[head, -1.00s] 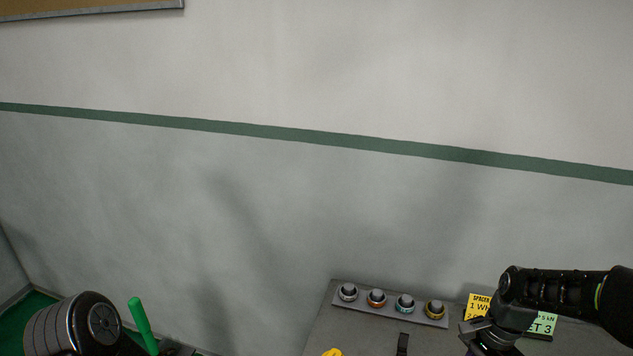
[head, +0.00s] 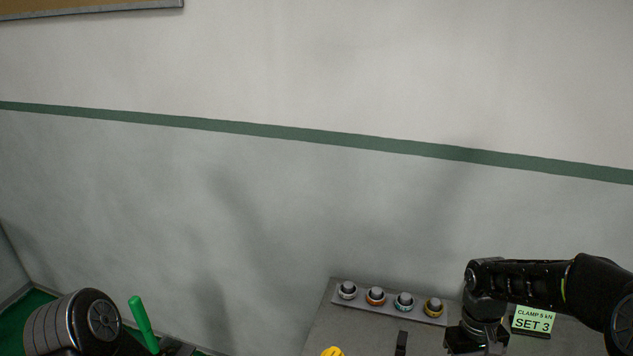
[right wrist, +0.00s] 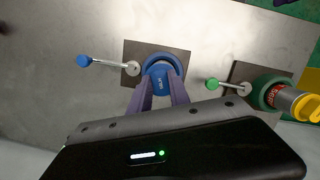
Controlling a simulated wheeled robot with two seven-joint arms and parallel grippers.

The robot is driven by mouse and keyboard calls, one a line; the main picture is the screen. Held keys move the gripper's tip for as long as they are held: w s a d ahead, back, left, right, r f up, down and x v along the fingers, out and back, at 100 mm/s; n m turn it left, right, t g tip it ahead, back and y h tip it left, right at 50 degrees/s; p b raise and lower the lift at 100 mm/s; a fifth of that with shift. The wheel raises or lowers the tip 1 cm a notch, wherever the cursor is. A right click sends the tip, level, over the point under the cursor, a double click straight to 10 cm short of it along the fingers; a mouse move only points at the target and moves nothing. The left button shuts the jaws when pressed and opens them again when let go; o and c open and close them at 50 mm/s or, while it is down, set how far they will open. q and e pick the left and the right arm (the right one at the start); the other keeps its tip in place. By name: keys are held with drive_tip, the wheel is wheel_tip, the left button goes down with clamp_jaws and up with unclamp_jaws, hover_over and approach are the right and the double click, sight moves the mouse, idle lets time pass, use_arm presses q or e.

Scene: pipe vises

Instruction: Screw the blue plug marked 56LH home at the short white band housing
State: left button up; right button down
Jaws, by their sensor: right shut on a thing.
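In the right wrist view my right gripper (right wrist: 161,92) has its two fingers closed on a blue plug (right wrist: 161,80) with small lettering too small to read. The plug sits within a blue ring (right wrist: 150,64) in front of a dark square plate. I cannot tell how deep the plug is, and no white band shows. In the head view my right arm reaches in from the right, its fingertips below the frame edge. My left arm's thick dark link shows at lower left; its gripper is out of view.
A rod with a blue knob (right wrist: 84,61) stands left of the blue ring. A green-knobbed rod (right wrist: 212,84) and a green vise holding a grey part with a yellow end (right wrist: 306,106) are at right. A rack (head: 390,306) of several ringed plugs and a SET 3 card (head: 533,320) are behind.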

drive_tip(key=c, duration=1.3)
unclamp_jaws()
drive_tip(key=shift+r, duration=0.1)
drive_tip(key=shift+r+p, duration=0.4)
drive_tip(key=shift+r, duration=0.65)
drive_tip(key=shift+m, duration=0.3)
